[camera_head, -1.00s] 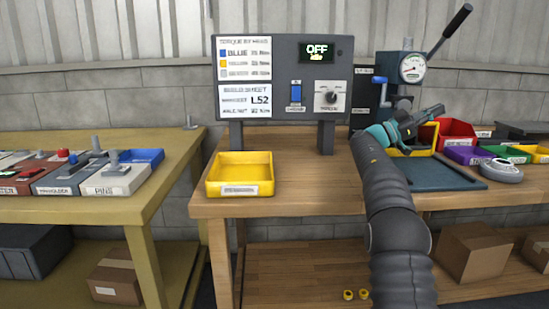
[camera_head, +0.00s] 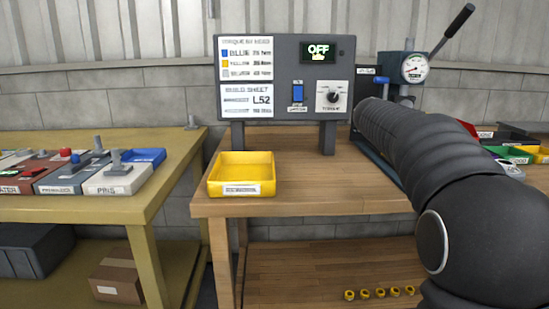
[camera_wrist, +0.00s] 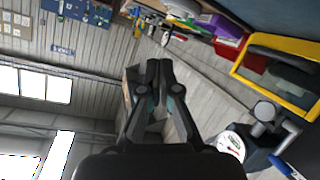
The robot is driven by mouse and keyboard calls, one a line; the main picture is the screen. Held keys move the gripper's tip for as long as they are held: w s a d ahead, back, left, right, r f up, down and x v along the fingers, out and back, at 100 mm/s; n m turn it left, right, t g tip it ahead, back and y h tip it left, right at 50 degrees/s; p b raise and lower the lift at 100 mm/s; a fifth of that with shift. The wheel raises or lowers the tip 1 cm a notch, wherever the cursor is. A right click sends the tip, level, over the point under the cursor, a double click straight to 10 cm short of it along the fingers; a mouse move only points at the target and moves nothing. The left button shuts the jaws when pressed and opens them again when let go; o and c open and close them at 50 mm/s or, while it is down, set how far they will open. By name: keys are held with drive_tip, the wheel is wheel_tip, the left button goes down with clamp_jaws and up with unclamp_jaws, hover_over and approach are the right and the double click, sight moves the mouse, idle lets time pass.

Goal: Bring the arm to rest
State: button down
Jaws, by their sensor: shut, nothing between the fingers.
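My gripper (camera_wrist: 158,70) shows in the wrist view with its dark fingers shut together and nothing between them. The wrist view is tilted, with wall, windows and bins around the fingers. In the head view my black ribbed arm fills the right side, reaching over the wooden bench, and the gripper itself is hidden there.
The torque panel (camera_head: 268,100) reads OFF above the wooden bench. A yellow tray (camera_head: 240,190) sits at the bench's front left. A press gauge (camera_head: 414,68) stands behind my arm. Several small yellow rings (camera_head: 380,292) lie on the lower shelf.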

drive_tip(key=s+a+f+n+t+y, duration=0.1)
drive_tip(key=s+a+f+n+y, duration=0.2)
drive_tip(key=s+a+f, duration=0.5)
drive_tip(key=s+a+f+n+y, duration=0.4)
drive_tip(key=s+a+f+y, duration=0.2)
drive_tip(key=s, duration=0.7)
drive_tip(key=s+a+f+n+t+y, duration=0.1)
drive_tip(key=s+a+f+n+y, duration=0.2)
drive_tip(key=s+a+f, duration=0.6)
drive_tip(key=s+a+y, duration=0.2)
drive_tip(key=shift+s+f+n+t, duration=0.3)
drive_tip(key=shift+f, duration=0.05)
